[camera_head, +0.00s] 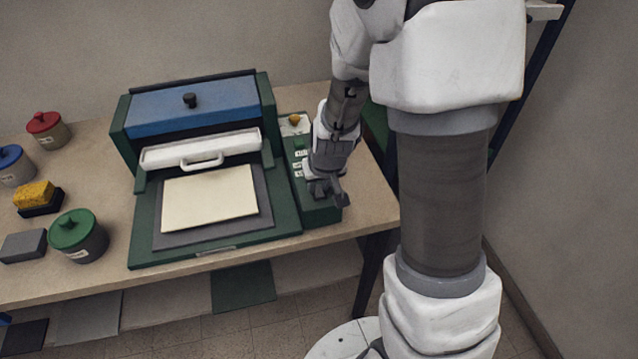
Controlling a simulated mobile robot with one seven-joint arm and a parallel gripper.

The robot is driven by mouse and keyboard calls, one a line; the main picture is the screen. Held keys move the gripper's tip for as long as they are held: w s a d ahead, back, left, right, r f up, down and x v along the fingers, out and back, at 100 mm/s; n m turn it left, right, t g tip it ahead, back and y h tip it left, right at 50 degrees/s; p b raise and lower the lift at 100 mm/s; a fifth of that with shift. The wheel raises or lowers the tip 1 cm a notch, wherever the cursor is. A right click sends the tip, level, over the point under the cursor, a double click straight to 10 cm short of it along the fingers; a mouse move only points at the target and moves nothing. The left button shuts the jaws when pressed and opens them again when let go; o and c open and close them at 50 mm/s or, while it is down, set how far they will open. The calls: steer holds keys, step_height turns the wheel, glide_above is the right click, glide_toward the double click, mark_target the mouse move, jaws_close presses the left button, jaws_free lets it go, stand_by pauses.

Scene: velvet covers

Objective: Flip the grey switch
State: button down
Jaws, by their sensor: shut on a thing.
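A green control box (318,214) with several small white labels stands along the right side of the green press. My gripper (328,192) reaches down over the front part of this box, with its fingers at the box's top. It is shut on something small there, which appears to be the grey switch. The switch itself is hidden by my fingers, so its position cannot be told.
The press (143,246) has a blue cover (190,103), a white handled bar (200,150) and a cream sheet (210,197). Lidded pots, a yellow sponge (34,194) and a grey block (23,246) stand left on the table (70,277).

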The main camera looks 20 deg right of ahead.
mark_target(318, 190)
steer(key=p, duration=0.1)
steer(key=g+p, duration=0.1)
steer(key=p, duration=0.1)
steer(key=shift+w+r, duration=0.2)
steer(key=shift+r, duration=0.15)
steer(key=shift+w+f+g+p, duration=0.1)
steer(key=shift+w+g+p, duration=0.1)
steer(key=shift+g+p, duration=0.75)
steer(key=shift+w+f+g+p, duration=0.15)
steer(key=shift+f+g+p, duration=0.1)
steer(key=shift+g+p, duration=0.35)
steer(key=c, duration=0.7)
jaws_free()
steer(key=r, duration=1.7)
steer(key=shift+s+r, duration=0.25)
